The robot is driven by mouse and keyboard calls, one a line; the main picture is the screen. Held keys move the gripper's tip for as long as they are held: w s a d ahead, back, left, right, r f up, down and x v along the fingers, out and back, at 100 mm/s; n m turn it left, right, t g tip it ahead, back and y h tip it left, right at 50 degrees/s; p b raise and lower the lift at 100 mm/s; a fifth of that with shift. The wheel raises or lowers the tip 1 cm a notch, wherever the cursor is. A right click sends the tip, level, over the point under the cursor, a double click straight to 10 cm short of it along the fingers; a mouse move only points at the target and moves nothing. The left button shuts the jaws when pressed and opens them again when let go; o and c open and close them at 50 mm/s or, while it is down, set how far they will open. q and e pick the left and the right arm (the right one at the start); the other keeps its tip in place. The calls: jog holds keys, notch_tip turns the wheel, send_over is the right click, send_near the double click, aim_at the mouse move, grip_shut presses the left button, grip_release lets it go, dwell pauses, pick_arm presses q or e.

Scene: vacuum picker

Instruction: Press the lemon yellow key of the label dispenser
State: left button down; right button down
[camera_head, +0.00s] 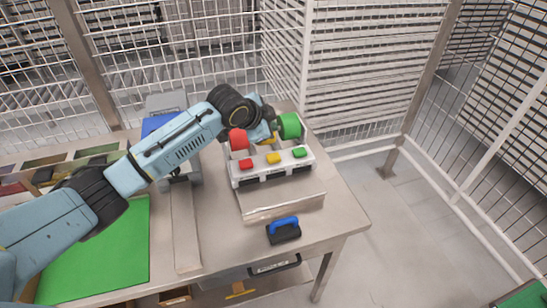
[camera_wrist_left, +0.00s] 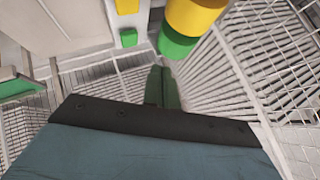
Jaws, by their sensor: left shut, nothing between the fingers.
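The label dispenser (camera_head: 271,171) is a pale box on the table with a red key (camera_head: 246,164), a lemon yellow key (camera_head: 273,158) in the middle and a green key (camera_head: 299,152). Behind the keys are a red roll (camera_head: 238,139), a mostly hidden yellow roll and a green roll (camera_head: 289,126). My left gripper (camera_wrist_left: 162,85) is shut and empty. In the head view it is near the rolls, behind the keys, its fingertips hard to make out. The wrist view also shows the yellow key (camera_wrist_left: 127,5), the green key (camera_wrist_left: 128,37) and the green roll (camera_wrist_left: 177,43). My right gripper is out of view.
A blue-handled black tool (camera_head: 284,229) lies near the table's front edge. A green mat (camera_head: 110,250) lies at the left, beside a long metal strip (camera_head: 185,230). A blue and grey object (camera_head: 165,103) stands behind my arm. Wire fencing rises behind the table.

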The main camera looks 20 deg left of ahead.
pick_arm(q)
jog(key=b, duration=0.7)
send_over(271, 159)
notch_tip(271, 159, down, 7)
jog(key=shift+w+f, duration=0.1)
jog(key=shift+f, duration=0.55)
jog(key=shift+f, duration=0.1)
dwell(1.1)
jog(key=shift+f, duration=0.35)
